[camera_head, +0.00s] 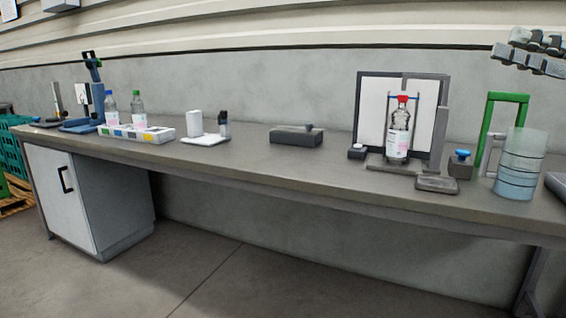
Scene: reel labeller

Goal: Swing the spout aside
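I cannot make out a clear spout in the head view. At the right of the bench, a clear cylinder (520,165) with dark bands stands in front of a green frame (509,97). A small grey block with a blue knob (462,154) sits to its left. My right gripper (503,54) shows at the top right, in the air and, in the picture, above the green frame. It is cut off by the picture edge, and its opening is unclear. I see nothing held in it. My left gripper is not in view.
A bottle with a red cap (398,132) stands in a framed station with a white panel (371,110). A grey block (296,137) lies mid-bench. A white tray (158,136) with two bottles is at left.

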